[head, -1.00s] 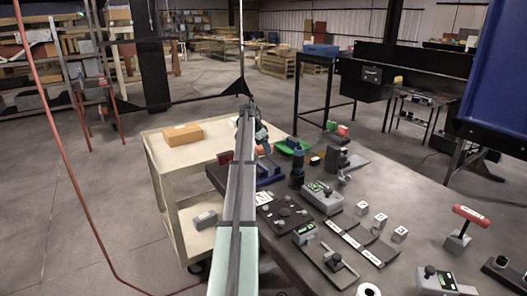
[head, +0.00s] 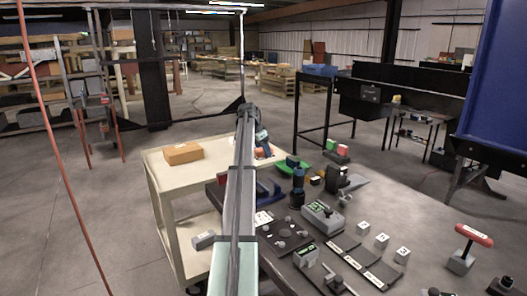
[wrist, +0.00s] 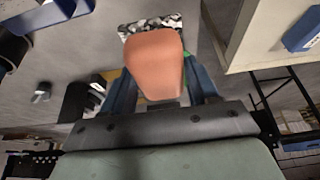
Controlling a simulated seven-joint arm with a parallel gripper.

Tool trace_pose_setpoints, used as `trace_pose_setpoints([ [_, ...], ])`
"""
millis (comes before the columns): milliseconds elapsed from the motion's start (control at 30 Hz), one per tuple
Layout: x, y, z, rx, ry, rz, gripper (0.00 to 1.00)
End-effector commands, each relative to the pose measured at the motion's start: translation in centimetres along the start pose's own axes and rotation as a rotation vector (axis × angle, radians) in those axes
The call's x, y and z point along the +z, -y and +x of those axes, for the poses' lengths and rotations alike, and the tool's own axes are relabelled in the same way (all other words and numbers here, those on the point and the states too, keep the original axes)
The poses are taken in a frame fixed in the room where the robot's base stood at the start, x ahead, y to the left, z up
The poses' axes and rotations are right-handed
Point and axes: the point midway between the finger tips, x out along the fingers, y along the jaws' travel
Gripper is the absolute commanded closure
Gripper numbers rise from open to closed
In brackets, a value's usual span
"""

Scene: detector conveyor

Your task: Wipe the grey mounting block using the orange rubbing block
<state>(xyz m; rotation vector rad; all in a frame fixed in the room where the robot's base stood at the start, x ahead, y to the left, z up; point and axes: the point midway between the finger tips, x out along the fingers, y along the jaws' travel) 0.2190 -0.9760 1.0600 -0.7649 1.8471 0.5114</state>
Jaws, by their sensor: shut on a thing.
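My gripper (wrist: 158,92) is shut on the orange rubbing block (wrist: 153,62), with a blue finger on each side of it. In the head view my gripper (head: 262,140) is at the far end of my arm, between the cart and the table's far edge, with a little orange showing beside it. A black-and-white speckled piece (wrist: 150,22) shows just past the block's end in the wrist view; I cannot tell whether they touch. I cannot clearly pick out the grey mounting block; a grey block-like piece (head: 204,240) lies on the cart's lower shelf.
The cream cart (head: 163,172) stands at left with a cardboard-coloured box (head: 183,154) on top.

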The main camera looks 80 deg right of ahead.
Motion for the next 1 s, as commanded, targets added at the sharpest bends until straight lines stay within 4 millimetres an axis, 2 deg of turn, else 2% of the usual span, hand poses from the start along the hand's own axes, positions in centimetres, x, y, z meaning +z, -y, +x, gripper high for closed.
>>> trace_pose_setpoints([
  [33, 0.0, 0.0, 0.0, 0.000, 0.000, 0.000, 0.54],
  [167, 0.0, 0.0, 0.0, 0.000, 0.000, 0.000, 0.65],
  [333, -0.7, -0.3, -0.4, 0.001, -0.001, 0.006, 0.65],
  [433, -1.4, -1.4, -1.8, 0.003, -0.002, 0.012, 0.65],
  [567, -1.0, -5.3, -4.2, 0.006, -0.002, 0.022, 0.65],
  [733, 1.0, -11.1, -6.7, 0.011, -0.002, 0.032, 0.65],
  [867, 3.0, -14.7, -7.6, 0.011, -0.001, 0.030, 0.65],
  [1000, 4.6, -16.9, -7.6, 0.009, -0.001, 0.023, 0.65],
])
